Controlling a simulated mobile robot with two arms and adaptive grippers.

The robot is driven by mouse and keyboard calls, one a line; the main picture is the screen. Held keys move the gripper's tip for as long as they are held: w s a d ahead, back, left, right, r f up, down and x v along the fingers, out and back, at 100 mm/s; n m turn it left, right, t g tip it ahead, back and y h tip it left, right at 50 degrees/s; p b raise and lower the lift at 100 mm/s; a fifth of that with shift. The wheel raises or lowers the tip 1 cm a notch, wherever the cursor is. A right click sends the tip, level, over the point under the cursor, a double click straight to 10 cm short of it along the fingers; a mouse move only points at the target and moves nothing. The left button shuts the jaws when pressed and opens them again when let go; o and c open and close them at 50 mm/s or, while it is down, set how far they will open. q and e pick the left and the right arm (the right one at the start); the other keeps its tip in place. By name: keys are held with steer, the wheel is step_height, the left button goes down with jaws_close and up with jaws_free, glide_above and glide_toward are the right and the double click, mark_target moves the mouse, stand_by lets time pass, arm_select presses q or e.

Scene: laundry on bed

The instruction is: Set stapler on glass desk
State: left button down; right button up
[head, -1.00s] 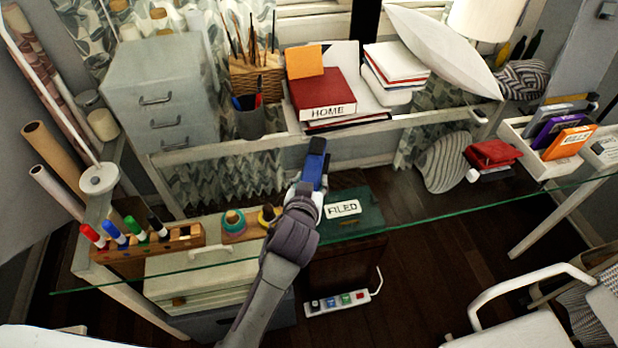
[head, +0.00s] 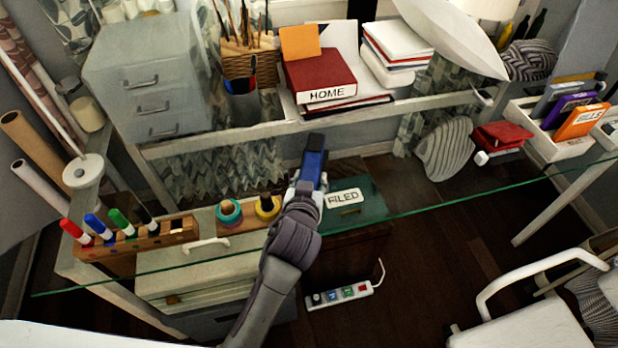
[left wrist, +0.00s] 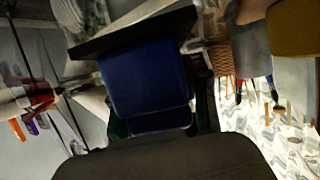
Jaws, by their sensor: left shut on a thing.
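The blue and black stapler (head: 314,164) is held in my left gripper (head: 306,188), which is shut on it. In the head view it shows above the middle of the glass desk (head: 500,189), a clear top with a green edge. I cannot tell how high above the glass it is. In the left wrist view the stapler (left wrist: 145,82) fills the middle, its blue part toward the camera. The gripper's fingers are mostly hidden there. My right gripper is not in view.
A marker rack (head: 135,250) and tape rolls (head: 230,212) are at left. A red HOME book (head: 320,78), pen cup (head: 243,103) and grey drawer unit (head: 150,80) stand behind. A white tray (head: 545,143) is at right. A white chair (head: 515,320) stands front right.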

arm_select(q)
steer(key=c, duration=1)
jaws_free()
steer(key=shift+f, duration=0.2)
steer(key=o, duration=0.4)
steer(key=shift+r, duration=0.1)
steer(key=shift+r, duration=0.2)
steer(key=shift+s, duration=0.4)
steer(key=v, duration=1.1)
steer(key=shift+s, duration=0.1)
